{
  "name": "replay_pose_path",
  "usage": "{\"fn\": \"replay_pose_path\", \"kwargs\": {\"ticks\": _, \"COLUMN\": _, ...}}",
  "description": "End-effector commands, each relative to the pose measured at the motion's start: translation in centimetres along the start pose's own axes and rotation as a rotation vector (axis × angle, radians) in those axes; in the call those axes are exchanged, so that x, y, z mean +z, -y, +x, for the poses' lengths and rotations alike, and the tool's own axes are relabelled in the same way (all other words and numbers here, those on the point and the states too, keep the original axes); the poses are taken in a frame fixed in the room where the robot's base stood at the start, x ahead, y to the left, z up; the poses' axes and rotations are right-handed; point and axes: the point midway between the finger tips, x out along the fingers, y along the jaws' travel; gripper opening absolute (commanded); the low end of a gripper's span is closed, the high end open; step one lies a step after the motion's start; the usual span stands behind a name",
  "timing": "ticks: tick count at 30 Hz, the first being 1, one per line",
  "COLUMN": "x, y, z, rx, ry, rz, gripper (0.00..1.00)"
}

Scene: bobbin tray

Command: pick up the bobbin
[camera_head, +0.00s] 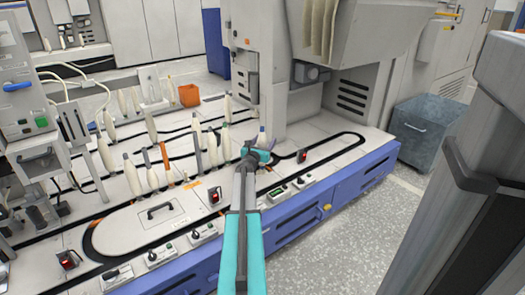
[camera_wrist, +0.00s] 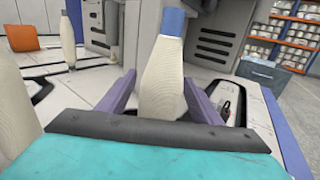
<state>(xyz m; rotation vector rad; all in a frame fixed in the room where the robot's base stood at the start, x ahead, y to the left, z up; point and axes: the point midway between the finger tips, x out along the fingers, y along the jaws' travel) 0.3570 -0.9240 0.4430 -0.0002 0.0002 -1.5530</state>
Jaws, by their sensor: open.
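A cream bobbin (camera_wrist: 162,75) with a blue top stands upright in the middle of the wrist view. My gripper (camera_wrist: 159,88) is open, with one purple finger on each side of this bobbin. Small gaps seem to show between the fingers and the yarn, but I cannot tell whether either one touches. The bobbin's lower end is hidden behind the gripper's dark edge. In the head view my gripper (camera_head: 262,141) is over the white machine top, and the bobbin there is too small and covered to make out clearly.
Several other bobbins stand along the dark track, one of them cream (camera_head: 107,155). One shows at the back left of the wrist view (camera_wrist: 67,40), another at its left edge (camera_wrist: 14,118). Behind are an orange bin (camera_head: 189,96) and a grey cart (camera_head: 418,130).

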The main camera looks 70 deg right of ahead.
Motion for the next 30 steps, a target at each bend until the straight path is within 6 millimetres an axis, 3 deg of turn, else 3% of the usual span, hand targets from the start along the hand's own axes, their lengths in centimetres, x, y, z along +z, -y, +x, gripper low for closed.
{"fn": "replay_pose_path", "kwargs": {"ticks": 20, "x": 0.05, "y": 0.09, "z": 0.47, "rx": -0.001, "ry": 0.000, "rz": 0.001, "gripper": 0.59}}
{"fn": "replay_pose_path", "kwargs": {"ticks": 28, "x": 0.04, "y": 0.10, "z": 0.47, "rx": -0.001, "ry": 0.000, "rz": 0.000, "gripper": 0.14}}
{"fn": "replay_pose_path", "kwargs": {"ticks": 30, "x": 0.08, "y": 0.10, "z": 0.47, "rx": -0.001, "ry": 0.000, "rz": 0.000, "gripper": 0.12}}
